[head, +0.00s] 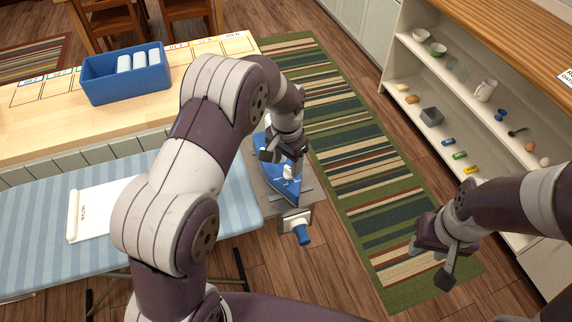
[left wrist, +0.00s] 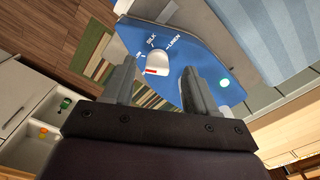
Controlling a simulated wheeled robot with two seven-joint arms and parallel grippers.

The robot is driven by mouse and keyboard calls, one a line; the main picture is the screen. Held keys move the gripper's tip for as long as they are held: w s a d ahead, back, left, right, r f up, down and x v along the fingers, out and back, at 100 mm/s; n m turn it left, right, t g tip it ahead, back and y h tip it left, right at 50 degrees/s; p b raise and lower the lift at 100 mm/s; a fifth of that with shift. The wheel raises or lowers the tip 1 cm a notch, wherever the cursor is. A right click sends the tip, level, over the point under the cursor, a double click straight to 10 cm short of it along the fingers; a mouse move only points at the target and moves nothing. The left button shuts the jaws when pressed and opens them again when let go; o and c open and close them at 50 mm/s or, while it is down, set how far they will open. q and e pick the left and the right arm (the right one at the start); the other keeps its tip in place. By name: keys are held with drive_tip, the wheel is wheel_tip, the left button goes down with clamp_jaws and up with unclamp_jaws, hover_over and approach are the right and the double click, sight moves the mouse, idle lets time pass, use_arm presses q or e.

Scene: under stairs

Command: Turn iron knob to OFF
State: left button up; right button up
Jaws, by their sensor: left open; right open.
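A blue iron (head: 286,190) rests on a grey stand at the end of the ironing board; my left arm partly covers it. Its white knob (left wrist: 158,63) with a red mark shows in the left wrist view. SILK and LINEN labels are printed beside it; another label is partly cut off, and I cannot read OFF. My right gripper (head: 445,262) is open and empty, over the floor at right.
The striped ironing board (head: 35,225) carries a white NYLON sheet (head: 98,212). A blue bin (head: 125,88) with white rolls stands on the wooden counter (head: 215,55). Shelves (head: 440,85) with small items stand at right. A striped rug (head: 345,130) covers open floor between.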

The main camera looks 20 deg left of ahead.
sight(289, 171)
use_arm(q)
drive_tip(key=shift+w+d+f, duration=0.1)
drive_tip(key=shift+d+f, duration=0.05)
drive_tip(key=shift+f, duration=0.35)
drive_tip(key=shift+w+d+f, duration=0.1)
drive_tip(key=shift+d+f, duration=0.05)
drive_tip(key=shift+f, duration=0.3)
drive_tip(key=shift+w+f, duration=0.2)
drive_tip(key=shift+f, duration=0.05)
drive_tip(key=shift+s+a+r, duration=0.1)
drive_tip(key=shift+s, duration=0.15)
drive_tip(key=c, duration=0.5)
drive_tip(key=shift+r, duration=0.1)
drive_tip(key=c, duration=0.5)
drive_tip(key=shift+c, duration=0.3)
use_arm(e)
drive_tip(key=shift+w+d, duration=0.15)
drive_tip(key=shift+d, duration=0.1)
